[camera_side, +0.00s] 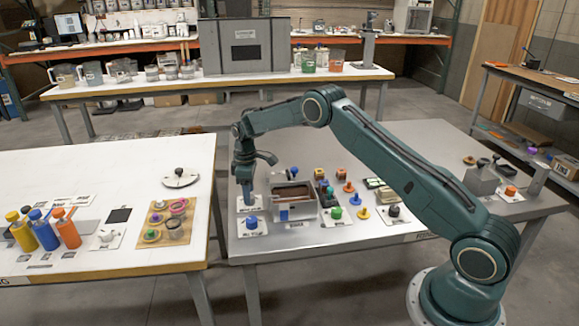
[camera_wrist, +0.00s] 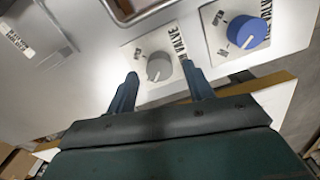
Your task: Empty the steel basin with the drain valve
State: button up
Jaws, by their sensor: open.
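The steel basin (camera_side: 280,213) stands on the grey table and holds brown contents in the side view. Its rim (camera_wrist: 143,14) shows at the top of the wrist view. A grey knob (camera_wrist: 159,68) sits on a white plate whose partly covered label ends in "VALVE". My gripper (camera_wrist: 160,72) is open, with one finger on each side of the grey knob and visible gaps between; its height above the plate is hard to tell. In the side view my gripper (camera_side: 247,198) points down just left of the basin and largely hides the grey knob.
A blue knob (camera_wrist: 250,32) on a second valve plate is close to my right finger; it also shows in the side view (camera_side: 252,222). Several coloured knobs stand right of the basin. The white table (camera_side: 120,170) with bottles is to the left.

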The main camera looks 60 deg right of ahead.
jog(key=shift+f, duration=0.8)
jog(key=c, duration=1)
